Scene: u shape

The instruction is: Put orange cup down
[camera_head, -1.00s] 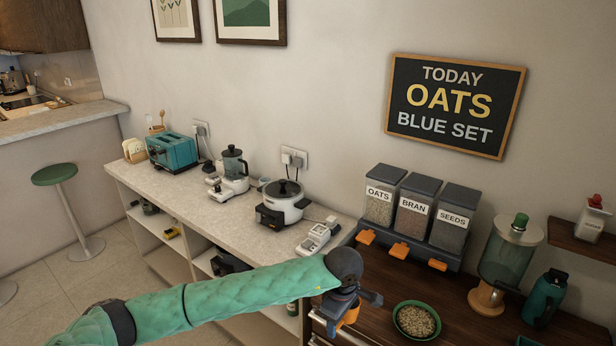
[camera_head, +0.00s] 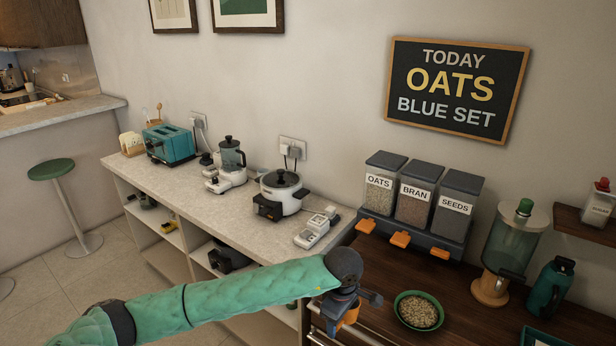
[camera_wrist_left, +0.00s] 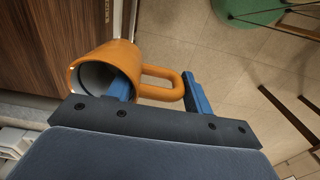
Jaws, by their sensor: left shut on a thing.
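In the head view my left gripper (camera_head: 343,306) is near the left end of the dark wooden counter (camera_head: 390,270). Only a small orange part of the cup (camera_head: 350,316) shows there; the arm hides the rest. My right gripper is not in view.
A green bowl of oats (camera_head: 419,311) stands right of my left gripper. Behind are the OATS, BRAN and SEEDS dispensers (camera_head: 412,200). A drink dispenser (camera_head: 512,250) and a teal jug (camera_head: 549,288) stand further right. The pale counter (camera_head: 215,215) holds appliances.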

